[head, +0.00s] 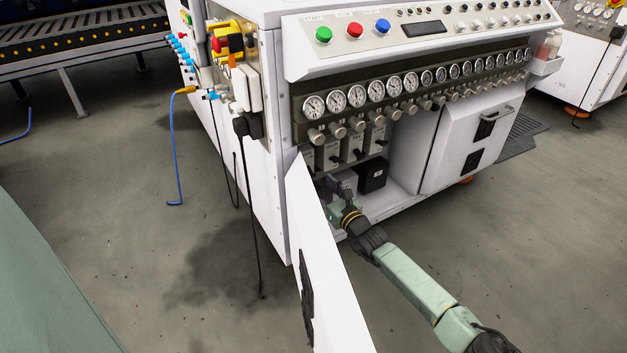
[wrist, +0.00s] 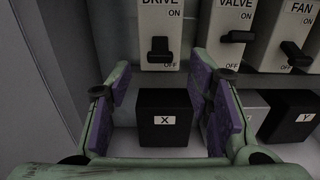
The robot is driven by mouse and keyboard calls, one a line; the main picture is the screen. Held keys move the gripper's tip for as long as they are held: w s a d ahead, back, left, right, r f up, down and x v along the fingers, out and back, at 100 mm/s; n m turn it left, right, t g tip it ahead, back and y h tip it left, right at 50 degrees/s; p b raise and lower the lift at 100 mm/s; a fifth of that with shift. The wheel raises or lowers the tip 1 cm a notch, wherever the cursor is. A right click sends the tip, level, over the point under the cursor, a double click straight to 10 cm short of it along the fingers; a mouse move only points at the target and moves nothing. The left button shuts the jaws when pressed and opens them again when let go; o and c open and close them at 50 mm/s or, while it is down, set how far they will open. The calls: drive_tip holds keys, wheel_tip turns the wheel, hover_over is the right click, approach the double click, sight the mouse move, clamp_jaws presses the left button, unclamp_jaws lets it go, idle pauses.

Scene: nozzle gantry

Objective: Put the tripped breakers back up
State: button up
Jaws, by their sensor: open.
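The DRIVE breaker (wrist: 160,22) is a pale block at top centre in the wrist view, its dark lever (wrist: 160,48) low, near OFF. The VALVE breaker (wrist: 232,22) is to its right, its lever (wrist: 238,37) sticking out sideways around mid-height. The FAN breaker (wrist: 300,32) is at the right, its lever (wrist: 296,54) tilted and low, near OFF. The row also shows in the head view (head: 351,146), above my gripper (head: 338,193). My gripper (wrist: 164,92) is open, its purple-padded fingers below the DRIVE lever, one either side of it in the picture.
A black box marked X (wrist: 164,105) shows between my fingers; whether they touch it is unclear. A dark box marked Y (wrist: 292,118) is to its right. The open white door (head: 325,255) stands left of my arm. The cabinet's side wall (wrist: 45,70) is close at left.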

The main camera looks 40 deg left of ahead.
sight(313, 177)
drive_tip(key=x, duration=0.5)
drive_tip(key=shift+a+b, duration=0.1)
drive_tip(key=shift+b, duration=0.3)
drive_tip(key=shift+c, duration=0.4)
clamp_jaws()
